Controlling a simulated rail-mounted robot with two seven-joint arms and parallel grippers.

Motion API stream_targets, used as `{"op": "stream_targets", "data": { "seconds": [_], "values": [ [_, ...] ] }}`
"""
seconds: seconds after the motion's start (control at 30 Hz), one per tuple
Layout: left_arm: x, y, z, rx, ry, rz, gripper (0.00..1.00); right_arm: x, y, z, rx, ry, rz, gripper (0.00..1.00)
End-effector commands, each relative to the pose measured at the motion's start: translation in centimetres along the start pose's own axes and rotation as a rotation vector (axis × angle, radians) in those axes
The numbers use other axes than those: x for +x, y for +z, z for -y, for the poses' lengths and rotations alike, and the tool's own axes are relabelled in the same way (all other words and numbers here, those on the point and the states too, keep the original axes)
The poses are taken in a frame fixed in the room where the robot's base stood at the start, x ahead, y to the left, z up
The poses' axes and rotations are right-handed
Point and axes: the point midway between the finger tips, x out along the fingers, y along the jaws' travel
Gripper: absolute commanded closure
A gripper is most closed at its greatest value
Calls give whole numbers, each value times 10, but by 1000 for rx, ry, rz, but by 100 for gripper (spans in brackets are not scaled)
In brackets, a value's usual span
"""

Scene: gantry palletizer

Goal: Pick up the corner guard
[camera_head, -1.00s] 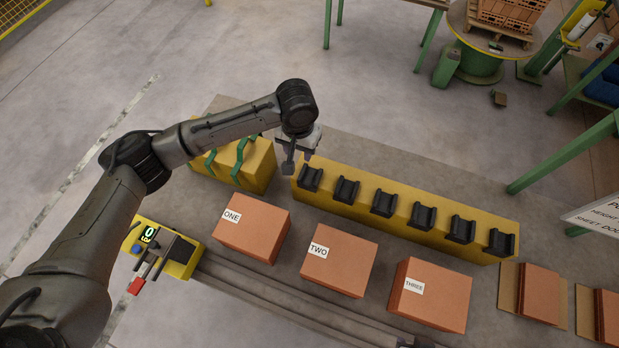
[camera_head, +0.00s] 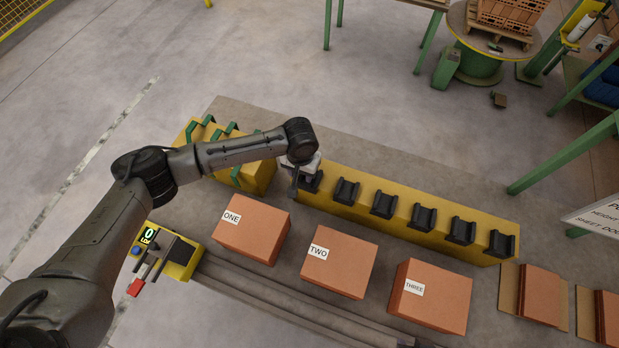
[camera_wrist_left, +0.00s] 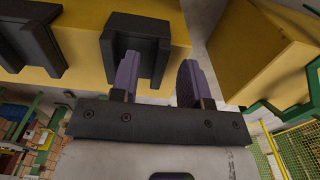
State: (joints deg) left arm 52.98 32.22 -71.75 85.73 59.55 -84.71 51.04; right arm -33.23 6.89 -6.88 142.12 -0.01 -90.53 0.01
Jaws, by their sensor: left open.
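Several black channel-shaped pieces, which look like the corner guards, sit in a row on a long yellow rack (camera_head: 333,206). My left gripper (camera_head: 293,188) is open and empty at the rack's left end, next to the leftmost black guard (camera_head: 314,184), which the gripper and wrist partly hide. In the left wrist view, this black guard (camera_wrist_left: 146,42) is just beyond my two purple-grey fingers (camera_wrist_left: 158,82). One finger overlaps its face and the other is past its right edge. I cannot tell whether they touch it. My right gripper is not in view.
A shorter yellow block (camera_head: 262,172) with green bent pieces stands to the left of the rack. Boxes labelled ONE (camera_head: 255,232), TWO (camera_head: 340,262) and THREE (camera_head: 432,296) stand in front. A yellow device with a display (camera_head: 180,262) is at lower left.

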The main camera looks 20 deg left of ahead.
Motion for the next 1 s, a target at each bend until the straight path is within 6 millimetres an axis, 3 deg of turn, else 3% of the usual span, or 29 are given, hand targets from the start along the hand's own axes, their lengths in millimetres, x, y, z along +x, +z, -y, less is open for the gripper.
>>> {"op": "stream_targets", "data": {
  "seconds": [0.3,0.73,1.0],
  "values": [
    [4,0,0,0,1,0,58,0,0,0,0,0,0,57],
    [4,0,0,0,0,0,99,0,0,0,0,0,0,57],
    [4,0,0,0,1,0,100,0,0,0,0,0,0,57]
  ]
}}
